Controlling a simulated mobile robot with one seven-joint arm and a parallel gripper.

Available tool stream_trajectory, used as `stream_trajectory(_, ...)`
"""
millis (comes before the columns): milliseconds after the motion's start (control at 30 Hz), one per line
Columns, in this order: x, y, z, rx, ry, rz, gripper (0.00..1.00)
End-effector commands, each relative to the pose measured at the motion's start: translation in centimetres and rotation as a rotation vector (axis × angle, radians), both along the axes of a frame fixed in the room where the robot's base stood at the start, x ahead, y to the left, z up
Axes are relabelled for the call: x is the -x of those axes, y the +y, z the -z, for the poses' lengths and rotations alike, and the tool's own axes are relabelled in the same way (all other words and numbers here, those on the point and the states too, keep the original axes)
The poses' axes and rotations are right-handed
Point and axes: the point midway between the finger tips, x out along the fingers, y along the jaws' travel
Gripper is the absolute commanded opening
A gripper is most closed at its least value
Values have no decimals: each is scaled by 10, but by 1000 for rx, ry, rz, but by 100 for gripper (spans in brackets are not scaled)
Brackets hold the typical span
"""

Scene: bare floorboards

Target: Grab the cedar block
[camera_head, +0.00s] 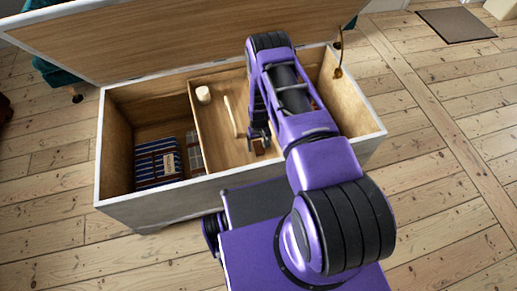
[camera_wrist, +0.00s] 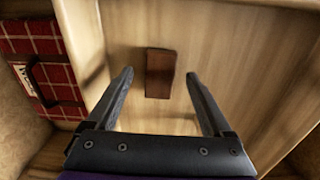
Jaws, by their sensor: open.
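The cedar block is a small reddish-brown rectangular block (camera_wrist: 160,73) lying on the pale wooden floor of a compartment in the chest. In the wrist view it sits between and slightly beyond my two fingertips, with a gap on each side. My gripper (camera_wrist: 160,75) is open and empty above it. In the head view my gripper (camera_head: 259,137) reaches down into the chest's right-hand section. A little of the brown block (camera_head: 265,150) shows beside it there; my arm hides the rest of that area.
The open chest (camera_head: 112,150) has a raised lid (camera_head: 190,40) behind and walls around my gripper.

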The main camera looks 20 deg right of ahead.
Motion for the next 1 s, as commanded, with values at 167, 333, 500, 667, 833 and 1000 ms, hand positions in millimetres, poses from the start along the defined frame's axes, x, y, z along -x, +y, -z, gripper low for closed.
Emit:
stream_trajectory(167, -1, 0, 15, 0, -1, 0, 85)
stream_trajectory(333, -1, 0, 15, 0, -1, 0, 85)
stream_trajectory(500, -1, 0, 15, 0, -1, 1, 62)
stream_trajectory(667, -1, 0, 15, 0, -1, 1, 33)
stream_trajectory(833, -1, 0, 15, 0, -1, 1, 2)
stream_trajectory(1000, -1, 0, 15, 0, -1, 1, 0)
